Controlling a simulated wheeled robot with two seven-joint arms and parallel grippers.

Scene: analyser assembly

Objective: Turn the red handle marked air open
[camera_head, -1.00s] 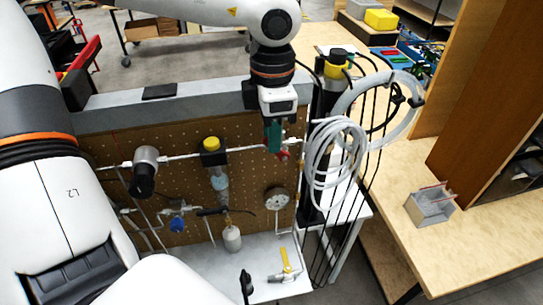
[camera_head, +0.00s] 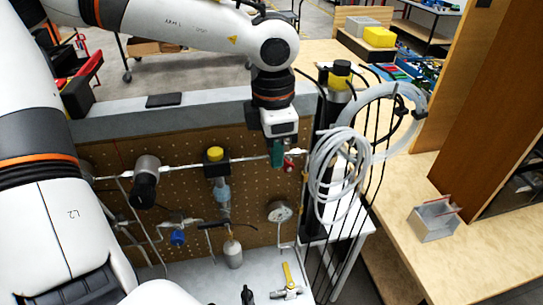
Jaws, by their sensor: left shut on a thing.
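The red handle (camera_head: 288,164) is a small red piece on the pipe at the right end of the pegboard, just left of the hose coil. My left gripper (camera_head: 278,155) reaches down over it from above, its green fingers shut on the handle. The fingers hide part of the handle, and its marking is too small to read. My right gripper is not in view.
A pegboard (camera_head: 255,190) carries pipes, a gauge (camera_head: 279,211) and a yellow-capped valve (camera_head: 215,155). A yellow-handled valve (camera_head: 288,277) lies below. Coiled clear hose (camera_head: 338,165) and dark cables hang close right of the gripper. A wooden table (camera_head: 465,245) stands right.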

